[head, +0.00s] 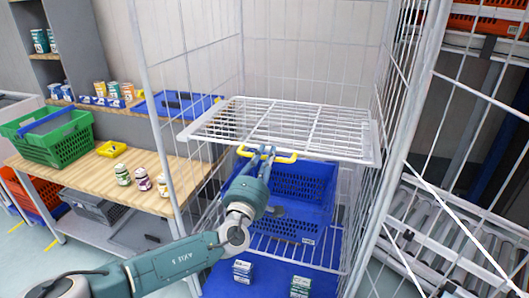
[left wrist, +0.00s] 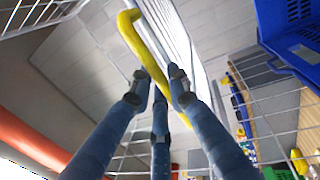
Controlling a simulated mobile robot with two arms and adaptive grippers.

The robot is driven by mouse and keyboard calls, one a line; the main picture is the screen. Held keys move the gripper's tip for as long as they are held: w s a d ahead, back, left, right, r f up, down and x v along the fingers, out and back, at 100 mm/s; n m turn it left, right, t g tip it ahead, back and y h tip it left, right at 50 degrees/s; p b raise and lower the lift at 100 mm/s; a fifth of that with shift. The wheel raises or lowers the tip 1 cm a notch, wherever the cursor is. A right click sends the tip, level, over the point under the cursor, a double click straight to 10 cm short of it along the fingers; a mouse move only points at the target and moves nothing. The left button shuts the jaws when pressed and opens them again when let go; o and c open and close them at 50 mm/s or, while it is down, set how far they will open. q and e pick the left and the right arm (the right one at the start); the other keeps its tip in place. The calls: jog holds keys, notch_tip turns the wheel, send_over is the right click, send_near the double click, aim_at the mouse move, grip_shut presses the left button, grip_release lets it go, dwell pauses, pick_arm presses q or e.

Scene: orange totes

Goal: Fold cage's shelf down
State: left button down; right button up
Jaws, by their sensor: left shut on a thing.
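The cage's shelf (head: 290,126) is a white wire panel, lying roughly level across the cage (head: 386,100) at mid height. A yellow handle (head: 284,158) sits at the shelf's front edge. It also shows in the left wrist view (left wrist: 131,35), running between the fingers. My left gripper (head: 263,153) is shut on the handle from below and in front; its fingertips also show in the left wrist view (left wrist: 160,82). The exact finger contact is partly hidden. My right gripper is in neither view.
A blue crate (head: 300,200) stands in the cage under the shelf, with small boxes (head: 242,271) in front. On the left, a wooden workbench (head: 90,178) holds a green crate (head: 50,140) and jars (head: 142,179). A roller rack (head: 450,230) stands at the right.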

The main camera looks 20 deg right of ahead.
pick_arm(q)
jog(key=shift+w+r, duration=0.1)
jog(key=shift+r, duration=0.05)
jog(key=c, duration=1.7)
grip_release()
jog(key=shift+o, duration=0.2)
jog(key=shift+s+a+f, duration=0.3)
jog(key=shift+s+f, duration=0.05)
jog(key=shift+s, duration=0.1)
jog(key=v, duration=1.1)
jog(key=shift+r, duration=0.15)
